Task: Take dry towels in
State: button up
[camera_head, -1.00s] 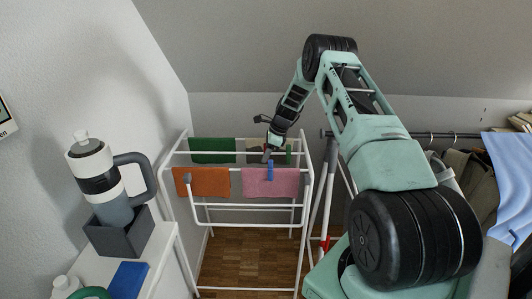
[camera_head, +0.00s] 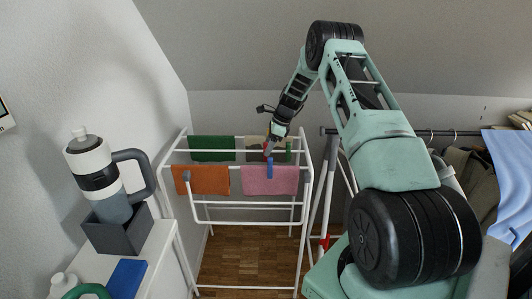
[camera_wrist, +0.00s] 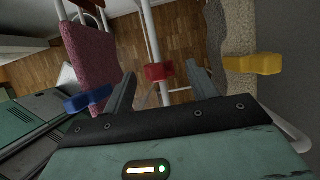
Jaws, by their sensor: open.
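A white drying rack (camera_head: 298,215) carries a green towel (camera_head: 212,143) and a beige towel (camera_head: 253,144) at the back, and an orange towel (camera_head: 203,181) and a pink towel (camera_head: 262,182) in front. A blue clip (camera_head: 270,167) sits on the pink towel's top edge. A green clip (camera_head: 288,150) is at the back right. My gripper (camera_head: 269,145) is over the rack near the beige towel. In the wrist view my open gripper (camera_wrist: 160,69) has a red clip (camera_wrist: 158,71) between its fingertips, on a white bar. A yellow clip (camera_wrist: 254,64) sits on the beige towel to the right.
A white wall stands left, a sloped ceiling behind. A shelf at left holds a large bottle (camera_head: 98,172) in a grey box (camera_head: 118,232) and a blue block (camera_head: 127,278). Clothes on a rail (camera_head: 440,133) and a blue cloth (camera_head: 510,165) hang at right.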

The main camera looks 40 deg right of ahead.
jog(key=b+v, duration=0.1)
jog(key=v, duration=1.3)
jog(key=shift+b, duration=0.4)
jog(key=s+a+r+n+g+h, duration=0.1)
jog(key=s+a+n, duration=0.2)
jog(key=a+n, duration=0.6)
jog(key=s+a+r+n+h, duration=0.1)
jog(key=s+a+n, duration=0.3)
jog(key=a, duration=0.9)
jog(key=s+a+n+g, duration=0.2)
jog(key=s+a+n, duration=1.9)
jog(key=s+a, duration=0.6)
jog(key=a, duration=0.4)
jog(key=shift+s+n+h, duration=0.3)
jog(key=shift+s+n, duration=0.05)
jog(key=shift+n, duration=0.05)
